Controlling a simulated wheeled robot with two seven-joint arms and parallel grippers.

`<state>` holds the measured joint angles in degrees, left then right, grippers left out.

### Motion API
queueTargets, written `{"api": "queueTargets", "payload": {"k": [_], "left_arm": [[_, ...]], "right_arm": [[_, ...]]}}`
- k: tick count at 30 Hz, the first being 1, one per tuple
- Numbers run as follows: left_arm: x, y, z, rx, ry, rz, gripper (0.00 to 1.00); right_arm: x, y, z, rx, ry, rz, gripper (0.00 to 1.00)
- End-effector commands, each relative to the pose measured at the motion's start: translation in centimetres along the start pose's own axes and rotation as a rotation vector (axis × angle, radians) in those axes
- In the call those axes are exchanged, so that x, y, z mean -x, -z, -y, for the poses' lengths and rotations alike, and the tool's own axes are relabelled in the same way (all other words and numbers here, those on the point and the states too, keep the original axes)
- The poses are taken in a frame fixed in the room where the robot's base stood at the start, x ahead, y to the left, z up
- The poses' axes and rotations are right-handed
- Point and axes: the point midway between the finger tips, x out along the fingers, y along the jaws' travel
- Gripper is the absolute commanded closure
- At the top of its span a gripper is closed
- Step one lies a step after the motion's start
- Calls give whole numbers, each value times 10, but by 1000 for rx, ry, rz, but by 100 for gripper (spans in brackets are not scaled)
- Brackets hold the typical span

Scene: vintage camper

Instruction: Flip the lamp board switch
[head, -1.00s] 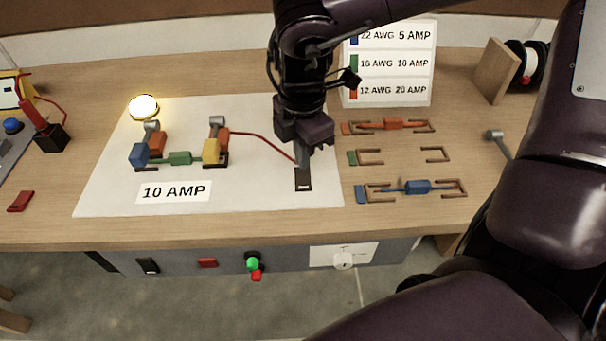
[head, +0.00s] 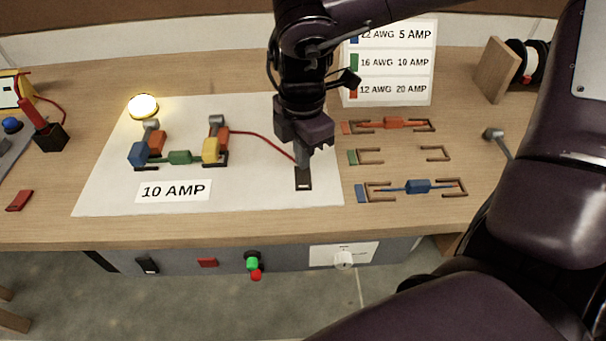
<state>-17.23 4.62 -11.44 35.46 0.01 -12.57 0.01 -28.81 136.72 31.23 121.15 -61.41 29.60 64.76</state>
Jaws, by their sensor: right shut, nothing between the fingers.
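The lamp board (head: 110,200) is a white sheet on the wooden bench, with a "10 AMP" label. Its black switch (head: 303,184) lies at the board's right side. My right gripper (head: 302,163) points down with its shut fingertips at the far end of the switch, covering part of it. I cannot tell whether they touch. The lamp (head: 143,106) at the board's back left is lit yellow-white. A green wire piece (head: 180,157) sits between a blue and a yellow block. A red wire runs from there toward the switch. My left gripper is not in view.
Right of the board lie red (head: 392,123) and blue (head: 418,187) wire pieces in brackets; the green-marked brackets between them are empty. An AWG chart (head: 390,65) stands behind. A meter with red probe (head: 40,125) is at the left. The bench front carries switches and a dial.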

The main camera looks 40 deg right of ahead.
Motion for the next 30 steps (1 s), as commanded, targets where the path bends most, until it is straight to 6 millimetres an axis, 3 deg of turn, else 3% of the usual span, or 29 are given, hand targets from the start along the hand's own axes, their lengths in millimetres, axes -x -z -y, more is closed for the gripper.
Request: {"api": "queueTargets", "payload": {"k": [30], "left_arm": [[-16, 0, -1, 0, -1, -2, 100]], "right_arm": [[-16, 0, 0, 0, 0, 0, 100]]}}
